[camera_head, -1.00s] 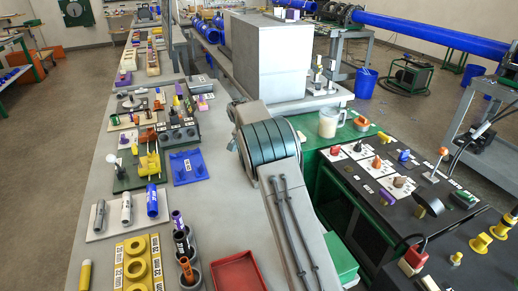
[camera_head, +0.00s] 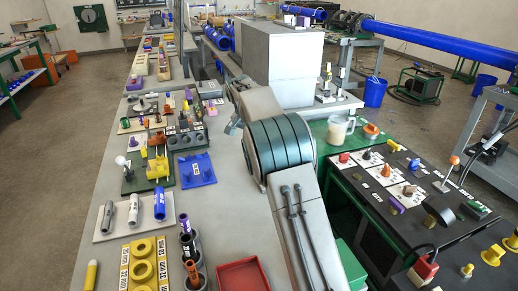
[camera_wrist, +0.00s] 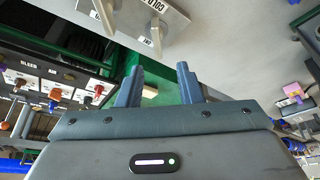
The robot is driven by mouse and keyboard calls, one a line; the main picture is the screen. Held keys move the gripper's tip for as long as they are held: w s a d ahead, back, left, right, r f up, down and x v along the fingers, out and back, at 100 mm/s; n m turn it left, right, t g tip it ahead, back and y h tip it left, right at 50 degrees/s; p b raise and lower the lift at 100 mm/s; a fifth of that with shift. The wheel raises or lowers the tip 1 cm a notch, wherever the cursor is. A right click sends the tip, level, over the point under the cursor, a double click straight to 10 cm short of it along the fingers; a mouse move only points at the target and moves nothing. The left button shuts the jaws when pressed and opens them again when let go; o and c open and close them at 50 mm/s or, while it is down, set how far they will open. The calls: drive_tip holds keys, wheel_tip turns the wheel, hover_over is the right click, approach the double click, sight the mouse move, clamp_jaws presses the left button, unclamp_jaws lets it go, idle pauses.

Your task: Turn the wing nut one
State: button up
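I cannot pick out a wing nut for certain in either view. My gripper (camera_wrist: 159,86) shows in the wrist view with its two blue-grey fingers apart and nothing between them. Beyond the fingertips, at the top of the wrist view, is a light grey labelled block (camera_wrist: 160,14) with pale pegs sticking out; it appears apart from the fingers.
A black control panel (camera_head: 432,228) with knobs and levers stands at the right. A blue tray (camera_head: 197,169), a red tray (camera_head: 243,277) and several small parts lie on the grey bench (camera_head: 225,225).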

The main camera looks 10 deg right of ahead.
drive_tip(key=shift+v, duration=1.65)
drive_tip(key=shift+r, duration=0.15)
drive_tip(key=s+d+r+n+y, duration=0.1)
drive_tip(key=s+d+r+n, duration=0.15)
drive_tip(key=s, duration=0.75)
drive_tip(key=s+d+r+n+y, duration=0.1)
drive_tip(key=s+d, duration=0.2)
drive_tip(key=s, duration=0.8)
drive_tip(key=s+f+n, duration=0.2)
drive_tip(key=s+f, duration=0.1)
drive_tip(key=s, duration=0.8)
drive_tip(key=s+f+n, duration=0.2)
drive_tip(key=s+f, duration=0.2)
drive_tip(key=s, duration=0.7)
drive_tip(key=shift+f+g+y, duration=0.15)
drive_tip(key=shift+g+y, duration=0.25)
